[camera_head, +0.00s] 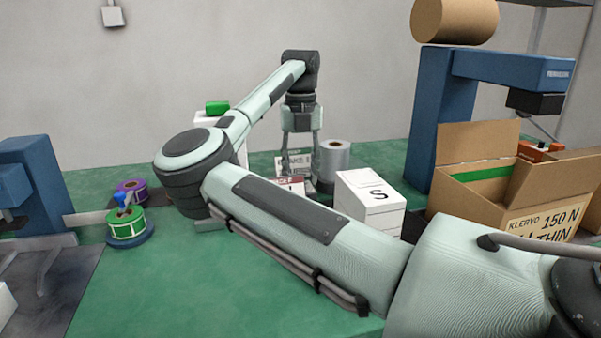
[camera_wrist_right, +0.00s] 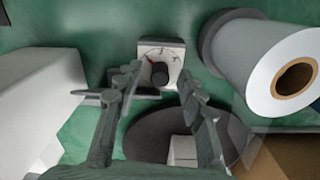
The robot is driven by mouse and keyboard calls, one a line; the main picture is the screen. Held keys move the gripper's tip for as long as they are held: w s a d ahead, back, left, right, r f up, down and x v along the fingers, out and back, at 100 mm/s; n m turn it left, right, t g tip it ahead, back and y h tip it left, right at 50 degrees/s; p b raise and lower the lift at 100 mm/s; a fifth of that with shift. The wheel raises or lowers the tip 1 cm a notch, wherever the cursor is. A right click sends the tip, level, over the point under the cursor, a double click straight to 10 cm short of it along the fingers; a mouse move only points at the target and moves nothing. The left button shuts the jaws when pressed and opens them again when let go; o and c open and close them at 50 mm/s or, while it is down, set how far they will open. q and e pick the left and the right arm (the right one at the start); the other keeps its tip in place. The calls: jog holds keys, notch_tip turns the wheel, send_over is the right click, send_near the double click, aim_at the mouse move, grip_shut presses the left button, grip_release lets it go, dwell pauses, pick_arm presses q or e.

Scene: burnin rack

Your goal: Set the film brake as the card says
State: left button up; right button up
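The film brake dial (camera_wrist_right: 160,54) shows in the right wrist view as a small pale plate with marks, a red part and a dark round knob (camera_wrist_right: 160,74). My right gripper (camera_wrist_right: 158,78) is open, its fingertips to either side of the knob, with visible gaps. In the head view the right gripper (camera_head: 301,148) points down beside the grey film roll (camera_head: 336,157). A white card (camera_head: 290,163) with partly hidden lettering, seemingly "BRAKE", stands behind the fingers. The knob is not distinguishable in the head view, and its setting is too small to read. My left gripper is out of view.
A white box marked S (camera_head: 368,205) and an open cardboard box (camera_head: 480,190) stand right of the gripper. Green and purple spools (camera_head: 126,225) sit at the left. Blue machine frames (camera_head: 430,110) stand at both sides. The green bench (camera_head: 180,290) is clear at front left.

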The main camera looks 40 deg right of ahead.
jog(key=shift+f, duration=0.3)
grip_shut()
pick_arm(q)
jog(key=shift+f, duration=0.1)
pick_arm(e)
jog(key=shift+m+b, duration=0.3)
jog(key=shift+m, duration=0.2)
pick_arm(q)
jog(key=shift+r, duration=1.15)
pick_arm(e)
jog(key=shift+m, duration=0.9)
grip_release()
